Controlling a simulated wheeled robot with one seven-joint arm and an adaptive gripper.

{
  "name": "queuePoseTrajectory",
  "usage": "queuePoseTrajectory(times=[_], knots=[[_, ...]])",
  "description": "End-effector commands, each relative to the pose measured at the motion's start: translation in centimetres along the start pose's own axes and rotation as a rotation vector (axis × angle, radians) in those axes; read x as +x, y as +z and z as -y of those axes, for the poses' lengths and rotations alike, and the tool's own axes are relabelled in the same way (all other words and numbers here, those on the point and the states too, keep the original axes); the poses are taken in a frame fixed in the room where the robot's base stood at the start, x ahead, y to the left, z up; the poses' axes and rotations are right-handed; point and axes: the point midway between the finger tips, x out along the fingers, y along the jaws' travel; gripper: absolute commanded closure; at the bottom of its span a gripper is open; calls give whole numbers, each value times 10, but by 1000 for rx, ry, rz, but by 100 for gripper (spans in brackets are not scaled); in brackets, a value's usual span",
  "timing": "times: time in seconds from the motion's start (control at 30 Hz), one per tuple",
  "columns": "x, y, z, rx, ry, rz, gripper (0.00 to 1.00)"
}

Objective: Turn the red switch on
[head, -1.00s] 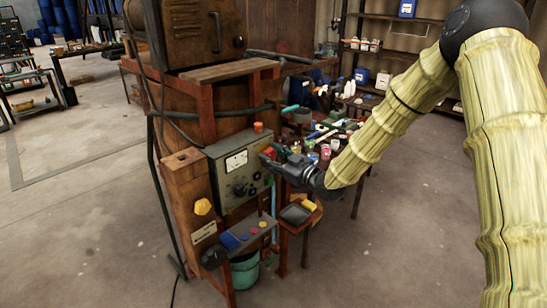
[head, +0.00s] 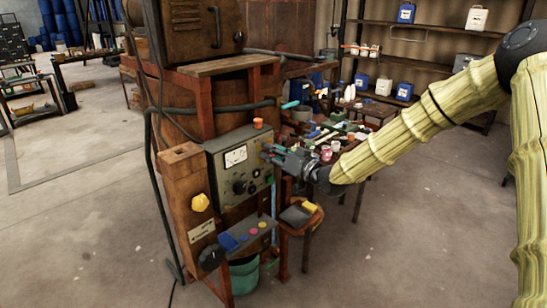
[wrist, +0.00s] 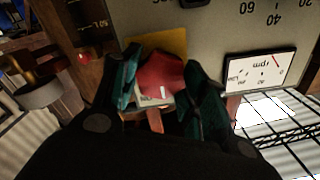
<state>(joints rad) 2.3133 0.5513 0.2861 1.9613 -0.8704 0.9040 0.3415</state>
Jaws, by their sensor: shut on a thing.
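The red switch (wrist: 158,78) shows in the wrist view in front of a yellow plate (wrist: 170,42) on the grey control panel. The two teal fingers of my gripper (wrist: 160,92) lie on either side of it, shut on it. In the head view my gripper (head: 267,154) reaches the right part of the control panel (head: 222,180) from the right and hides the switch. I cannot read the switch's on or off position.
A dial gauge marked rpm (wrist: 262,72) is beside the switch, and a dark knob (head: 239,187) is below the gauge on the panel. An orange cup (head: 258,123) stands on top of the panel. A cluttered table (head: 345,135) is behind my gripper. Open floor lies at front right.

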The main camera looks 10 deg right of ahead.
Motion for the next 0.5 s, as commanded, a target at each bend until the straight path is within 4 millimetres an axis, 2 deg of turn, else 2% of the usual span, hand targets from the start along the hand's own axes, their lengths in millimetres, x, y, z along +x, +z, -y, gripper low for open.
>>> queuePoseTrajectory(times=[0.5], knots=[[0, -1, -4, 483, 0, -9, 80]])
